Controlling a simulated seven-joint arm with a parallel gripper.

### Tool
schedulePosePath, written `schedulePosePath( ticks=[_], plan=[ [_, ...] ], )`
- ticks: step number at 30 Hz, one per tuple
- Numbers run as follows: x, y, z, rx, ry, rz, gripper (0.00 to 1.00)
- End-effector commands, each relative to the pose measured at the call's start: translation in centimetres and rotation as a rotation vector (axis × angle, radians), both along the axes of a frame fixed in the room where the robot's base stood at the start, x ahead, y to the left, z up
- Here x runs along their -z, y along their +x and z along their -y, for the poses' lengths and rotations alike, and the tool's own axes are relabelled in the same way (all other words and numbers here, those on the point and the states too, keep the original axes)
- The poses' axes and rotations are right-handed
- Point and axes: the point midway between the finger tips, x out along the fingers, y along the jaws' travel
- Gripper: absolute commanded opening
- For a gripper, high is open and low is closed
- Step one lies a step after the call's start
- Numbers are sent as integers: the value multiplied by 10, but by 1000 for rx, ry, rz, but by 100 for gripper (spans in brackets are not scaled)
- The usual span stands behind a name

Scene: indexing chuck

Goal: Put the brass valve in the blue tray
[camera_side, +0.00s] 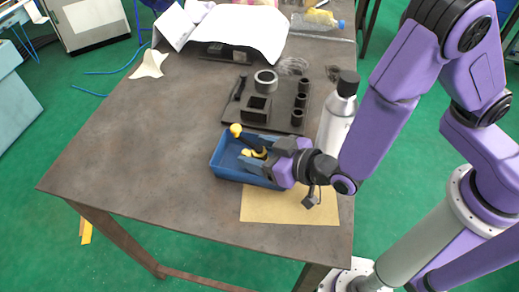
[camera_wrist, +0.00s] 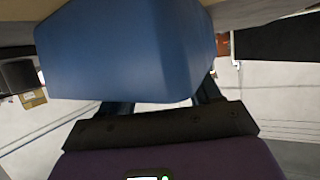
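The blue tray (camera_side: 222,171) stands on the table, left of my gripper in the side view. Its outer wall (camera_wrist: 130,50) fills much of the wrist view. The brass valve (camera_side: 259,154) looks like the yellow pieces low in the tray, partly hidden by my fingers. A dark bar with a yellow knob (camera_side: 236,130) rises over the tray's back rim; I cannot tell whether it belongs to the valve. My gripper (camera_side: 253,151) reaches into the tray from the right, its fingers apart around the yellow pieces. In the wrist view the tray hides the fingertips.
A steel bottle with a black cap (camera_side: 338,112) stands close behind my wrist. A dark fixture plate (camera_side: 234,116) with a grey ring and several black cups lies behind the tray. A tan sheet (camera_side: 262,207) lies in front. The table's left half is clear.

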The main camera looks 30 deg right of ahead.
Motion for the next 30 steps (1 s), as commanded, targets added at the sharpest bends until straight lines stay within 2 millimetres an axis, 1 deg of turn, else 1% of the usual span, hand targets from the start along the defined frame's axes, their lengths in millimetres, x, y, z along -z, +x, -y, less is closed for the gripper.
schedulePosePath(
  ticks=[7, 11, 17, 24, 27, 30],
  plan=[
    [0, 0, 0, 1, 0, 0, 62],
    [-4, -1, 0, 1, 2, -1, 62],
    [-16, -29, 10, -7, -1, -1, 62],
    [-35, -72, 26, -8, 0, 1, 62],
    [-41, -85, 32, -5, 1, 1, 62],
    [-45, -95, 36, -3, 1, 1, 62]
  ],
)
